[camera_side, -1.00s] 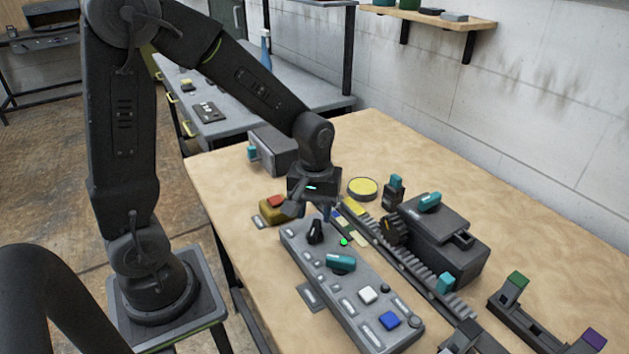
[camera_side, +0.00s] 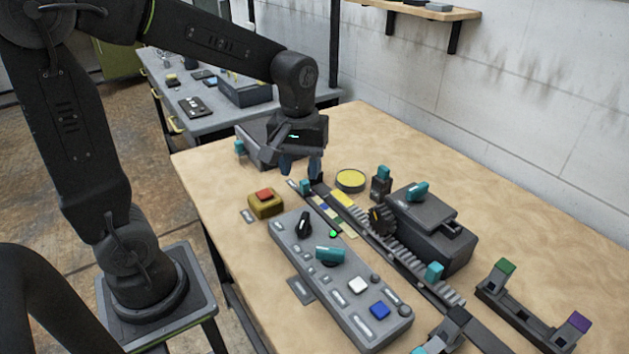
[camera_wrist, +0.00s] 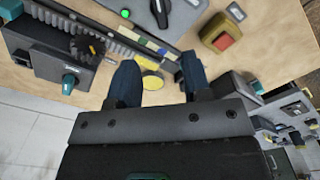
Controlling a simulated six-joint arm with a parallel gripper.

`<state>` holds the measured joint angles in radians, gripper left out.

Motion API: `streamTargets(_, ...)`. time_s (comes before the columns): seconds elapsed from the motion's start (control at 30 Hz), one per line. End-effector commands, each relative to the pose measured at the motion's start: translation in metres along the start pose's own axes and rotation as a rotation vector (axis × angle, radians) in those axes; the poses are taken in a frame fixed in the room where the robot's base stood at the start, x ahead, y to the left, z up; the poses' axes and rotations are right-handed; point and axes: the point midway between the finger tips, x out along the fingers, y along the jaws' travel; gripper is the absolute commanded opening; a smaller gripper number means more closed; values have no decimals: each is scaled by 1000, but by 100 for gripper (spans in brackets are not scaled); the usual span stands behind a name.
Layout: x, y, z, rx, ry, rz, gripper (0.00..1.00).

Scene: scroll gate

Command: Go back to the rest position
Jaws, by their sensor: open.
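My gripper (camera_side: 300,168) is in the air above the far end of the toothed rack (camera_side: 405,258). In the wrist view its two dark blue fingers (camera_wrist: 156,82) are spread apart with nothing held between them. The control panel (camera_side: 292,258) lies nearer the camera, with a black knob (camera_side: 303,226), a teal handle (camera_side: 330,255), a white button (camera_side: 358,285), a blue button (camera_side: 380,310) and a lit green lamp (camera_side: 333,234).
A yellow box with a red button (camera_side: 264,199) stands left of the gripper. A grey box with a teal handle (camera_side: 430,225) stands right of the rack. Another grey box (camera_side: 258,145) is behind the gripper. A bracket with green and purple blocks (camera_side: 535,315) is at right. The table's back right is clear.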

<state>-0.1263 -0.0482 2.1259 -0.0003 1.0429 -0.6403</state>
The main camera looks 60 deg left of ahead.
Motion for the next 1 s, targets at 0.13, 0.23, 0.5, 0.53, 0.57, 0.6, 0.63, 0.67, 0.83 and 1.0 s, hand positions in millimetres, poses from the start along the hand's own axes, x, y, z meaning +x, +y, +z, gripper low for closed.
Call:
streamTargets(0.13,-23,-8,24,155,87,59,45)
streamTargets(0.23,-38,-17,47,308,173,105,45)
streamTargets(0.5,-55,-41,94,650,381,173,45)
streamTargets(0.53,-56,-42,97,674,397,176,45)
streamTargets(0.57,-56,-44,99,695,411,178,45)
streamTargets(0.6,-56,-45,102,716,425,181,45)
streamTargets(0.63,-56,-46,103,730,434,182,45)
streamTargets(0.67,-56,-46,104,739,440,183,45)
streamTargets(0.83,-56,-47,106,756,448,183,45)
streamTargets(1.0,-56,-47,106,754,447,183,45)
